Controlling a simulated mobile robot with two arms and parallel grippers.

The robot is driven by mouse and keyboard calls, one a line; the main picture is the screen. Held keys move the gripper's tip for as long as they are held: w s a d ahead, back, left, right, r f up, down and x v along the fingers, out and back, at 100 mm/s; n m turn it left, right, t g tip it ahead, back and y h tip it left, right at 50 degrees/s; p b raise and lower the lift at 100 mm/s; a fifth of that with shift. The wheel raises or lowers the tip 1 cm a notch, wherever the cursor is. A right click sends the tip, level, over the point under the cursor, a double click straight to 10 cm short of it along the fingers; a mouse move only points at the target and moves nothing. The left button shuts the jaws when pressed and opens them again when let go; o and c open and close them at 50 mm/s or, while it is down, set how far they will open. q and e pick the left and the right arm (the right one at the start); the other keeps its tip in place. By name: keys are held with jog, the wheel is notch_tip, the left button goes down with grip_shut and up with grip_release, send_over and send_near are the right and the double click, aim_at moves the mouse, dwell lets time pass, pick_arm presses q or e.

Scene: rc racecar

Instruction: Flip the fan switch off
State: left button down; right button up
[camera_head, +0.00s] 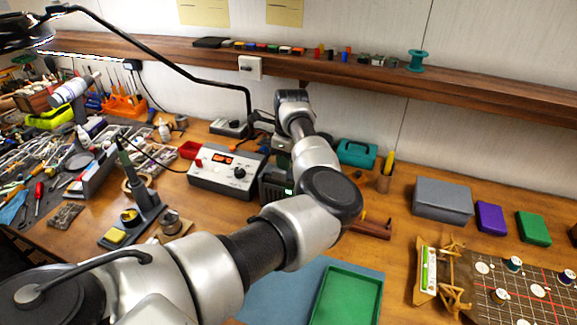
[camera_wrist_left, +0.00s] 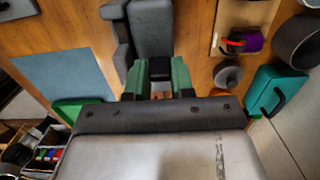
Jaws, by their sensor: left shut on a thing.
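The fan looks to be the dark green boxy unit (camera_head: 274,186) on the bench, right of the white control box. My left arm covers much of it, and I cannot make out its switch. My left gripper (camera_head: 290,112) is at the unit, its fingertips hidden behind my wrist. In the left wrist view, green parts (camera_wrist_left: 181,76) stand at the jaws, with a dark piece (camera_wrist_left: 159,68) between them. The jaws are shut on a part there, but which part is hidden. My right gripper is out of view.
The white control box (camera_head: 228,170) with a red display stands close left of the unit. A wooden shelf (camera_head: 450,85) runs behind. A green tray (camera_head: 345,297) lies in front.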

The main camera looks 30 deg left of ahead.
pick_arm(q)
jog(key=h+b, duration=0.1)
jog(key=a+h+b, duration=0.1)
jog(key=h+b, duration=0.1)
jog(key=shift+s+a+f+t, duration=0.1)
jog(key=shift+a+f+t, duration=0.05)
jog(key=shift+t, duration=0.25)
jog(key=shift+s+a+t+h+b, duration=0.1)
jog(key=shift+a+t+h+b, duration=0.1)
jog(key=shift+h+b, duration=0.4)
jog(key=shift+a+t+h+b, duration=0.15)
jog(key=shift+h+b, duration=0.25)
jog(key=shift+h, duration=0.4)
jog(key=c, duration=1.2)
grip_release()
jog(key=shift+c, duration=0.2)
